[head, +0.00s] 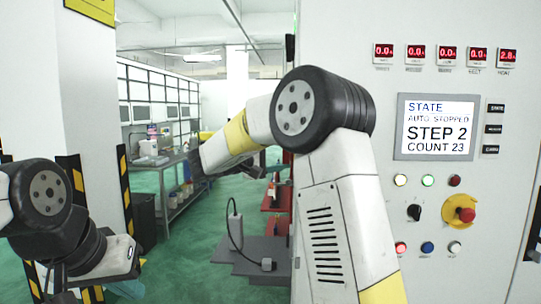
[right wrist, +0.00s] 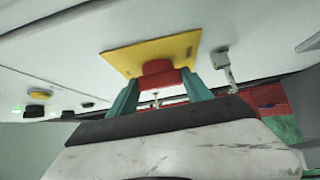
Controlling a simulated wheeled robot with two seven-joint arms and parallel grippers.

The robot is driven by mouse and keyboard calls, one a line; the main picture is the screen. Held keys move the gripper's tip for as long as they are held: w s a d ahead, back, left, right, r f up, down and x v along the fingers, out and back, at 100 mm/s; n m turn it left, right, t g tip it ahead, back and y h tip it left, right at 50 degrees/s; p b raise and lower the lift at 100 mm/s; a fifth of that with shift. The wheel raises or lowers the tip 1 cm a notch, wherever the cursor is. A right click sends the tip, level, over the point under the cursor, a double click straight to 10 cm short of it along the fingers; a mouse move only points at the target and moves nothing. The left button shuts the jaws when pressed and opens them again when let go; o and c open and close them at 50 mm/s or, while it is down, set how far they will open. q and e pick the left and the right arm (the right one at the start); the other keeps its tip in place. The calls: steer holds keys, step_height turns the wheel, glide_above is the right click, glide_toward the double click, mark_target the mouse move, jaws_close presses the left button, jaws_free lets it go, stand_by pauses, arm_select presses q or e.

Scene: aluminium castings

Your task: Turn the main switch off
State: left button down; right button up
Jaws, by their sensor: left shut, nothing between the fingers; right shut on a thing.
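The main switch, a red handle (right wrist: 156,68) on a yellow plate (right wrist: 185,48), shows on a pale panel in the right wrist view. The teal fingers of my right gripper (right wrist: 160,86) stand on either side of the red handle and are shut on it. In the head view the main switch cannot be made out; my right arm reaches up and left past the cabinet's edge. My left gripper (head: 125,288) is low at the left of the head view, shut and empty, away from the cabinet.
A hook-like fitting (right wrist: 224,66) sits beside the yellow plate. Green floor and a bench (head: 185,200) lie left.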

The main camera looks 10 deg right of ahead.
steer(key=n+g+y, duration=0.1)
steer(key=n+g, duration=0.1)
steer(key=n+g+y, duration=0.2)
steer(key=r+n+g+y, duration=0.1)
steer(key=n+g+y, duration=0.1)
steer(key=shift+w+g, duration=0.3)
stand_by(0.6)
stand_by(0.3)
steer(key=o, duration=1.4)
steer(key=shift+c, duration=0.2)
steer(key=v, duration=0.7)
steer(key=shift+a+r, duration=0.2)
steer(key=shift+r, duration=0.15)
